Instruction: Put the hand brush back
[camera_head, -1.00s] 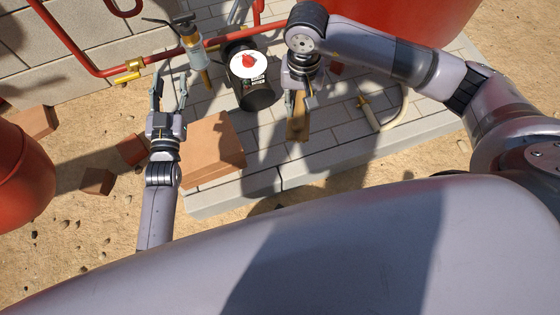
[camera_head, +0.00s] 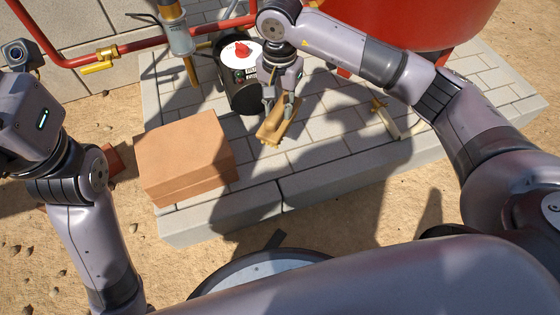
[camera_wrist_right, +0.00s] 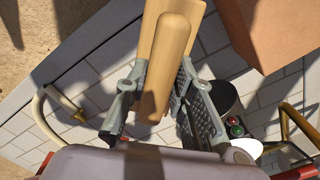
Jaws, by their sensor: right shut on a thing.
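The hand brush, of light wood, is in my right gripper. In the head view the brush (camera_head: 271,133) is over the paved slab, slanting toward the lower left; I cannot tell if it touches the pavers. My right gripper (camera_head: 280,106) points down at it, with a finger on either side. In the right wrist view the brush's rounded handle (camera_wrist_right: 172,50) runs between the fingers of my right gripper (camera_wrist_right: 158,100). The bristles are not visible. My left arm shows at the left edge of the head view, but its gripper fingers are out of the picture.
A terracotta block (camera_head: 186,150) sits at the slab's left front. A black canister with a red knob (camera_head: 243,92) stands behind the right gripper. Red pipework with a yellow valve (camera_head: 98,67) runs behind. A pale curved piece (camera_head: 388,121) lies right. Paving between brush and slab edge (camera_head: 310,192) is clear.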

